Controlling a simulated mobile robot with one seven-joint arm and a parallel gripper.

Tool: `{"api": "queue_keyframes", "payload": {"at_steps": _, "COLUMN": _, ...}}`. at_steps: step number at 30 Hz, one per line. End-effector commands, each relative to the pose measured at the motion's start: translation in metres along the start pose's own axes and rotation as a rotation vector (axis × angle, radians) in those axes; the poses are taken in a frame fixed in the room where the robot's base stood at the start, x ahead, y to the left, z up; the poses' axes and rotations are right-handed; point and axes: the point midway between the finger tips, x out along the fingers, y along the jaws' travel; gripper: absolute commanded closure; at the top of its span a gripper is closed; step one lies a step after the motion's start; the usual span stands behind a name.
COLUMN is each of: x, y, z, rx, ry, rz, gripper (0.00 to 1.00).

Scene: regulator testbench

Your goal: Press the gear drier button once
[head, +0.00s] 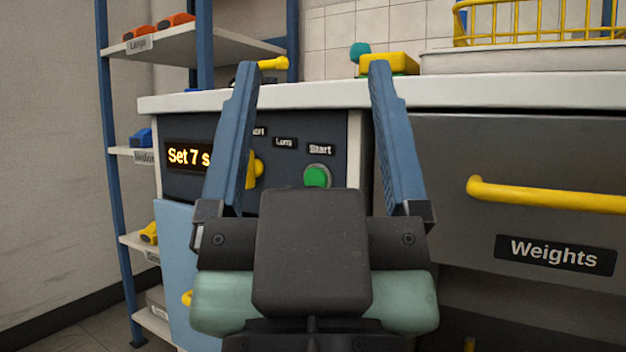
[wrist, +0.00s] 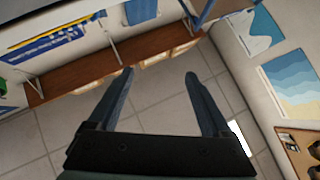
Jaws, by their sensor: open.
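In the head view, a round green button (head: 316,177) under a "Start" label (head: 320,149) sits on a dark panel in the bench front. A lit display (head: 188,156) on the same panel reads "Set 7 s", its right end hidden by my gripper's left finger. A yellow knob (head: 256,169) is partly hidden behind that finger. No label naming a gear drier is visible. My gripper (head: 317,70) is open and empty, its fingers pointing up, with the button seen between them. The wrist view shows the open fingers (wrist: 160,75) with nothing between them, and the button is not in that view.
A drawer labelled "Weights" with a yellow handle (head: 545,195) is right of the panel. The white bench top (head: 500,90) juts above it. A blue-post shelf (head: 106,130) stands at left. A yellow wire basket (head: 530,25) stands on the bench.

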Motion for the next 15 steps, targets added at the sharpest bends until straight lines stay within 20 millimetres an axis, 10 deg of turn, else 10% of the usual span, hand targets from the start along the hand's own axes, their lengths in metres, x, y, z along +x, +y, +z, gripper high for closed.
{"api": "queue_keyframes", "payload": {"at_steps": 15, "x": -0.0003, "y": 0.0, "z": 0.0004, "rx": 0.0, "ry": 0.0, "rz": 0.0, "gripper": 1.0}}
